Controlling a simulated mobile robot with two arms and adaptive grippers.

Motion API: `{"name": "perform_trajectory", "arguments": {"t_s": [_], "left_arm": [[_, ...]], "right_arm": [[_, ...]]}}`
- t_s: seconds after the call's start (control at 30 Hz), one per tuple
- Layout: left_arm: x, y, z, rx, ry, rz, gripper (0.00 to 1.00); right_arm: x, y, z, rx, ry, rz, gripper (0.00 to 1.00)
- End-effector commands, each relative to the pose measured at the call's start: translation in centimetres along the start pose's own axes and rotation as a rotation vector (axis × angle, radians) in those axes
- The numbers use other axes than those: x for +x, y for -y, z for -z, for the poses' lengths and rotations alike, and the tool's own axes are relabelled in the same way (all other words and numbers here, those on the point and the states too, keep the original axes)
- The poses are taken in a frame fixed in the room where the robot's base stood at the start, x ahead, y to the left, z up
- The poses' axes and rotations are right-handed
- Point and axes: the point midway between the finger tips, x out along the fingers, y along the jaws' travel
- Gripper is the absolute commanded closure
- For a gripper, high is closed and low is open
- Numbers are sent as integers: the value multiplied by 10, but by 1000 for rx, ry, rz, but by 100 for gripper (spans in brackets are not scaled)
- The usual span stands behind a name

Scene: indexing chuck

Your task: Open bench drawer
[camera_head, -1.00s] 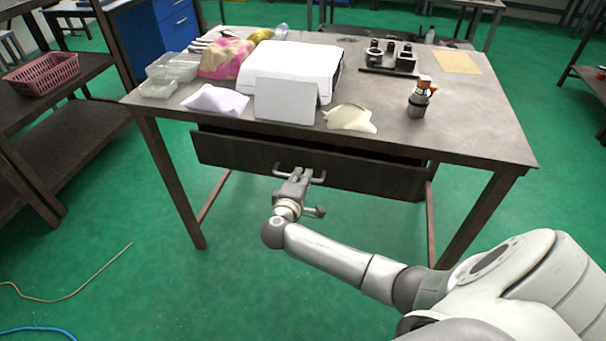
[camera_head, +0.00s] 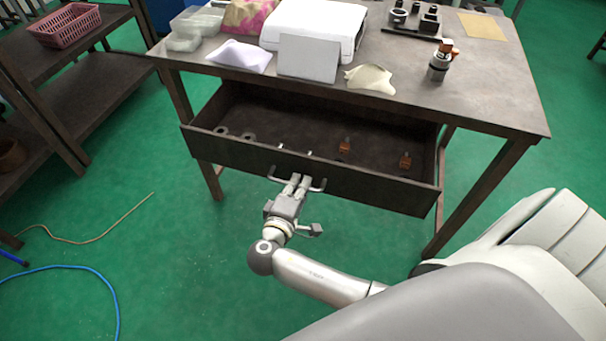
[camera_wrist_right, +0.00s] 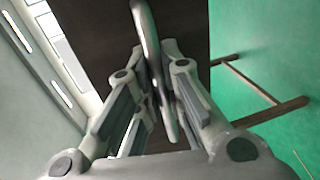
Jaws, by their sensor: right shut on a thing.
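The bench drawer (camera_head: 375,187) is pulled out from under the bench top, and its inside shows. My right gripper (camera_head: 298,183) is at the drawer's front and shut on the metal drawer handle (camera_head: 318,187). In the right wrist view the fingers of my right gripper (camera_wrist_right: 165,95) close on both sides of the handle bar (camera_wrist_right: 150,40). My left gripper is not in view.
The drawer holds grey rings (camera_head: 222,131) and small orange-brown pieces (camera_head: 344,146). On the bench top (camera_head: 480,100) stand a white box (camera_head: 312,25), cloths, clear containers and dark metal parts. A blue cable (camera_head: 100,282) lies on the open green floor at left.

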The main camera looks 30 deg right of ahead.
Motion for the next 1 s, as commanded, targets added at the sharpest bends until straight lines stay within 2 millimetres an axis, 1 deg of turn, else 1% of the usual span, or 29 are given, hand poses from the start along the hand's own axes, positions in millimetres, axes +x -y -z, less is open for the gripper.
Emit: {"name": "perform_trajectory", "arguments": {"t_s": [0.1, 0.4, 0.43, 0.6, 0.87, 1.0], "left_arm": [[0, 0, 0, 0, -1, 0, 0], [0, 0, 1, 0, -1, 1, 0], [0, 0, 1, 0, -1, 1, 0], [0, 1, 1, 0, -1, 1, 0], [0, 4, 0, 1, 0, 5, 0], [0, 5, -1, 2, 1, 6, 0]], "right_arm": [[-3, 2, -1, -2, 1, 3, 100], [-4, 2, -1, -2, 1, 3, 100], [-4, 2, -1, -2, 1, 3, 89], [-3, 2, 0, -1, 0, 2, 68], [-3, 1, 0, 0, 0, 0, 68], [-10, 2, 0, 0, -2, 2, 68]]}}
